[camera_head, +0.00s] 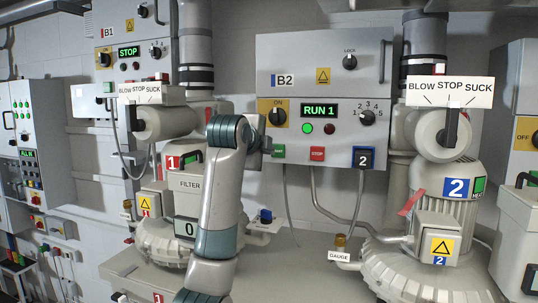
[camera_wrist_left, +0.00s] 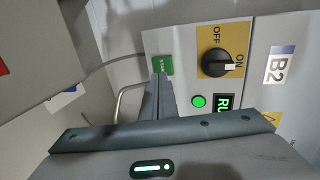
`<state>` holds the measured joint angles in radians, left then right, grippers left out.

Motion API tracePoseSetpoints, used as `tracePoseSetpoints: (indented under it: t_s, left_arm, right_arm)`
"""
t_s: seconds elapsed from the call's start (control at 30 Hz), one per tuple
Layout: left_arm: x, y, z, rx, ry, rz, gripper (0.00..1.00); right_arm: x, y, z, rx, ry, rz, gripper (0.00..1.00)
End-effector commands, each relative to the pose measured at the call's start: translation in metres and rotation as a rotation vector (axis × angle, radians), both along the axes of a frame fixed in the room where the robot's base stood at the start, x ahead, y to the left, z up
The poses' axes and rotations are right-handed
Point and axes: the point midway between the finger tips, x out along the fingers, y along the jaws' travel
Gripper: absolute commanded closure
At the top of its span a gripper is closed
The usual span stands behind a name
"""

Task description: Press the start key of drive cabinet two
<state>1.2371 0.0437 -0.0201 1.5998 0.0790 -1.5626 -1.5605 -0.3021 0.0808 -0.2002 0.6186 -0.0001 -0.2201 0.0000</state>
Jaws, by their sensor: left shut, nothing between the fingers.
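Drive cabinet two, marked B2 (camera_head: 336,75), hangs on the wall in the middle of the head view. Its display (camera_head: 319,111) reads RUN 1, and the green lamp (camera_head: 307,128) beneath it is lit. The green start key (camera_head: 278,151) is at the cabinet's lower left, left of the red stop key (camera_head: 317,153). My left gripper (camera_head: 264,144) is shut and empty, its tips at the start key's left edge. In the left wrist view the shut fingers (camera_wrist_left: 158,88) point at the start key (camera_wrist_left: 163,65) and overlap its edge. I cannot tell whether they touch it.
The cabinet's rotary switch (camera_head: 272,113) is at ON, just above my left gripper. Cabinet B1 (camera_head: 130,55) reads STOP. Blower one (camera_head: 165,240) stands behind my left arm, blower two (camera_head: 430,270) at the right. Cables hang below the cabinet.

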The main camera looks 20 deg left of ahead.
Motion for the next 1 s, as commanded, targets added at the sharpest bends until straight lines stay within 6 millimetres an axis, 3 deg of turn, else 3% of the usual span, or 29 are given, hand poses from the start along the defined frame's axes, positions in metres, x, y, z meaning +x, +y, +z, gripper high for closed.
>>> tracePoseSetpoints:
  t_s: [0.2,0.5,1.0]
  left_arm:
    - [-0.024,0.002,0.004,0.002,-0.003,0.003,1.0]
    - [-0.063,0.003,0.018,0.001,-0.003,0.001,1.0]
    - [-0.073,0.003,0.023,0.0,0.0,0.001,1.0]
  right_arm:
    - [0.008,0.0,-0.019,0.0,-0.009,0.0,0.69]
    - [0.003,0.0,-0.042,0.0,-0.004,0.0,0.69]
    - [0.002,0.0,-0.045,0.001,-0.003,0.0,0.69]
